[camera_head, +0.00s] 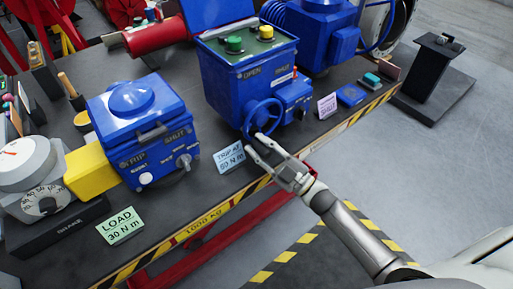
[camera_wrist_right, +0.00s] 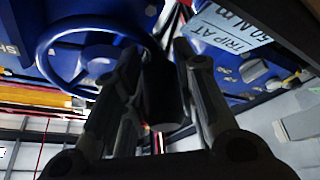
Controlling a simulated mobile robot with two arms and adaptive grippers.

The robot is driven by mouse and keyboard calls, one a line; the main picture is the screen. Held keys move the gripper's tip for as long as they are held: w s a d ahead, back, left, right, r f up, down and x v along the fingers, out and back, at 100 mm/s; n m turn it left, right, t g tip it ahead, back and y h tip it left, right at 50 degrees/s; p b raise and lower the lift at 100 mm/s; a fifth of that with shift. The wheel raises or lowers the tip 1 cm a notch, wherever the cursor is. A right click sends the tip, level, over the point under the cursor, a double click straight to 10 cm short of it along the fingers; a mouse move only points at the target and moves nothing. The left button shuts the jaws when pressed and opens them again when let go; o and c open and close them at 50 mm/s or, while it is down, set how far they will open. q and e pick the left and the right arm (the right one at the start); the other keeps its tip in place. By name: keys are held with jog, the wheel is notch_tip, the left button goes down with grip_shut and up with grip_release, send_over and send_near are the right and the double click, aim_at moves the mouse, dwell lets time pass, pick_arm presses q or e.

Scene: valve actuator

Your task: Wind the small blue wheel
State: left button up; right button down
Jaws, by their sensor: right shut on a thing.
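The small blue wheel (camera_head: 262,117) is a spoked handwheel on the front of the blue actuator box (camera_head: 232,82) with green and yellow buttons on top. It also shows at the upper left of the right wrist view (camera_wrist_right: 98,65). My right gripper (camera_head: 258,146) is at the wheel's lower rim, reaching in from the lower right. In the right wrist view a dark cylindrical handle (camera_wrist_right: 163,92) stands between its two fingers, and they are shut on it. Where the handle joins the wheel is hidden. My left gripper is not in view.
A "TRIP AT" sign (camera_head: 229,157) stands just left of my right gripper. A second blue actuator (camera_head: 130,105) with a yellow coupling (camera_head: 90,172) is at left. The bench's striped front edge (camera_head: 205,225) runs below.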

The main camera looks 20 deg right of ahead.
jog(key=n, duration=0.1)
jog(key=d+f+n+g, duration=0.1)
jog(key=n, duration=0.1)
jog(key=d+f+n+g, duration=0.1)
jog(key=n, duration=0.1)
jog(key=shift+w+d+y+b, duration=0.1)
jog(key=shift+w+y+b, duration=0.15)
jog(key=shift+y+b, duration=0.1)
jog(key=shift+w+d+n+g, duration=0.2)
jog(key=shift+d+n+g, duration=0.25)
jog(key=shift+n, duration=0.5)
jog(key=shift+w+d+n+g, duration=0.15)
jog(key=shift+d+n+g, duration=0.25)
jog(key=shift+n, duration=0.55)
jog(key=shift+w+d+r, duration=0.1)
jog(key=c, duration=1.2)
grip_release()
jog(key=shift+d, duration=0.15)
jog(key=shift+r, duration=0.1)
